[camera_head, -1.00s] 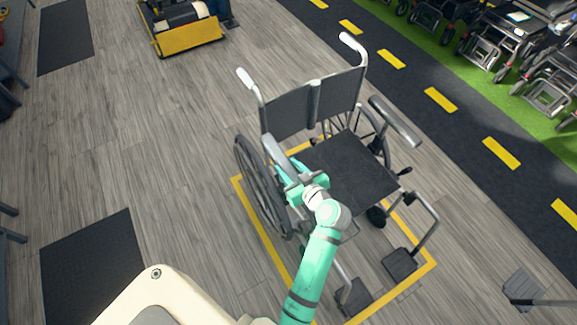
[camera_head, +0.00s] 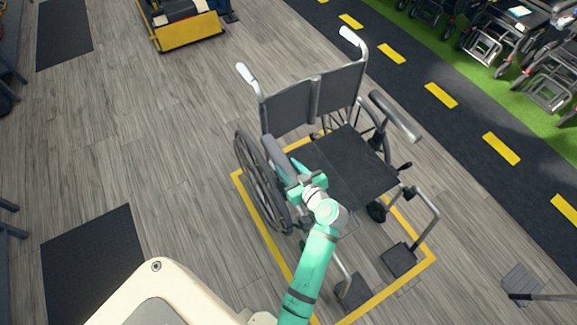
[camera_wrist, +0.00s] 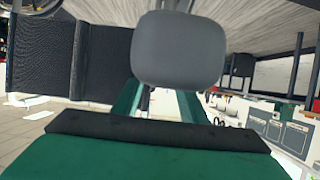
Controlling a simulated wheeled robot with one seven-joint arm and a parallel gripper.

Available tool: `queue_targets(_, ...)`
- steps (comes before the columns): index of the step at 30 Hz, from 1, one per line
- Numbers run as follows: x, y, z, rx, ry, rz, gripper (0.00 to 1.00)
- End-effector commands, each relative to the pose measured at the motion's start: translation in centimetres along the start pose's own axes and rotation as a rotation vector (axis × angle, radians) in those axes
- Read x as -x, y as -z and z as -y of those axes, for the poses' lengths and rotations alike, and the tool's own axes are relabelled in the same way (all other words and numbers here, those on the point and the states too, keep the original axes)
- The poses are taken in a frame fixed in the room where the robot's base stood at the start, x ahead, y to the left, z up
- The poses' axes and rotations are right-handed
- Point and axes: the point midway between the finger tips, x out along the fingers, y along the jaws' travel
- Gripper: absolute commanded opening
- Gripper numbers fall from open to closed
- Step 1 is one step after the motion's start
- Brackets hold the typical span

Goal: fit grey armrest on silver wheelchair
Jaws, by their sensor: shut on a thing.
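The silver wheelchair (camera_head: 352,170) stands upright with a black seat and backrest, its front toward the lower right. The grey armrest (camera_head: 276,157) lies lengthwise along the chair's left side, above the large wheel. My teal gripper (camera_head: 296,179) is shut on the armrest near its front end. In the wrist view, the rounded grey end of the armrest (camera_wrist: 180,50) shows between the teal fingers (camera_wrist: 160,103). The gripper hides the armrest's underside and the side frame below, so I cannot tell whether it is seated. Another grey armrest (camera_head: 396,116) is on the chair's right side.
A yellow floor outline (camera_head: 262,226) surrounds the wheelchair. Footrests (camera_head: 398,261) stick out at its front. A yellow-fronted machine (camera_head: 188,32) stands at the back. More wheelchairs (camera_head: 490,45) stand on green floor at the upper right. The floor left of the chair is mostly clear.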

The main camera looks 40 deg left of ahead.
Motion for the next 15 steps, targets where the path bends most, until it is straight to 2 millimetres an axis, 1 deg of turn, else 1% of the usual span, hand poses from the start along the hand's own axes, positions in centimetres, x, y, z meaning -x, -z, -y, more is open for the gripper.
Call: queue_targets(15, -0.6, -1.3, 0.0, 0.0, -0.001, -0.002, 0.02)
